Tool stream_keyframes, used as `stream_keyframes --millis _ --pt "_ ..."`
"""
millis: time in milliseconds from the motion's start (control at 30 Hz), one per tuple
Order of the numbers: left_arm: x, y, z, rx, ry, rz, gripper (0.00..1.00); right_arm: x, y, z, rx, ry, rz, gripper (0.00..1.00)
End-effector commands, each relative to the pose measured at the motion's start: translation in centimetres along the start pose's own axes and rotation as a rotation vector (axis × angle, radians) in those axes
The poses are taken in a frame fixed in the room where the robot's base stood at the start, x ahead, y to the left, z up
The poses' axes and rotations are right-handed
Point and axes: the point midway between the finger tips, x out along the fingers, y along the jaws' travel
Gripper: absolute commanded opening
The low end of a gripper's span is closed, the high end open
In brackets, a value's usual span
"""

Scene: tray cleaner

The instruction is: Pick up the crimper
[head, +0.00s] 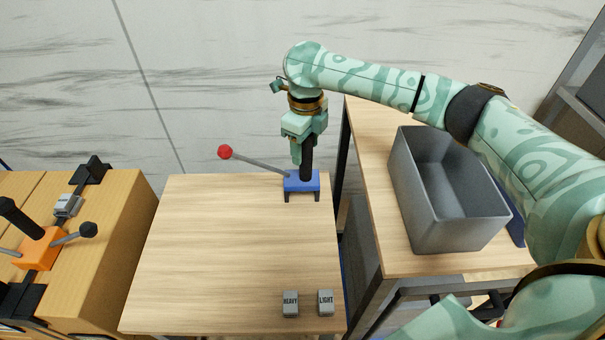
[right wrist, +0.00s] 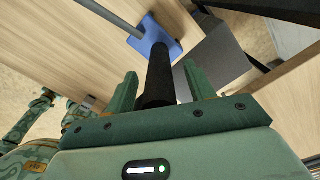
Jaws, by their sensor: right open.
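The crimper is most likely the tool with the blue base (head: 301,184), an upright black handle (head: 307,160) and a grey lever ending in a red ball (head: 225,152). It stands at the back right edge of the middle wooden table. My right gripper (head: 301,155) points down at the top of the handle. In the right wrist view, the black handle (right wrist: 160,75) rises between the two green fingers (right wrist: 160,88), which are open and apart, one on each side. The blue base (right wrist: 155,37) lies beyond. My left gripper does not show in the head view.
A grey open bin (head: 415,190) stands on the right-hand table. Two small blocks marked HEAVY (head: 290,304) and LIGHT (head: 326,303) lie at the middle table's front. A similar orange tool (head: 38,250) stands on the left bench. The middle table (head: 230,250) is otherwise clear.

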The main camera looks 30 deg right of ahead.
Motion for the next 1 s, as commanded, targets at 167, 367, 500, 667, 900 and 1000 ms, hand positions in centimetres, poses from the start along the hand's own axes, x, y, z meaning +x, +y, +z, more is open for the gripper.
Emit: stream_keyframes --millis 167,367,500,667,900,1000 --pt "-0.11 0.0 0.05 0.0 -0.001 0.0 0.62 -0.22 -0.01 0.02 0.001 -0.002 0.0 0.32" --pt "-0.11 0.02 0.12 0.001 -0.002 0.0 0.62 -0.21 -0.02 0.02 0.001 -0.001 -0.001 0.0" --pt "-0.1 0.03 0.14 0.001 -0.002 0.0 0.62 -0.2 -0.02 0.02 0.001 -0.001 -0.001 0.0" --pt "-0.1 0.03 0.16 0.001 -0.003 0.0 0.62 -0.2 -0.03 0.02 0.001 -0.001 -0.001 0.0" --pt "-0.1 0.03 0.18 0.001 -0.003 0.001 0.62 -0.19 -0.04 0.02 0.002 -0.001 -0.001 0.0" --pt "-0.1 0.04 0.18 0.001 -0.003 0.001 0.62 -0.19 -0.04 0.02 0.002 -0.001 -0.001 0.0"
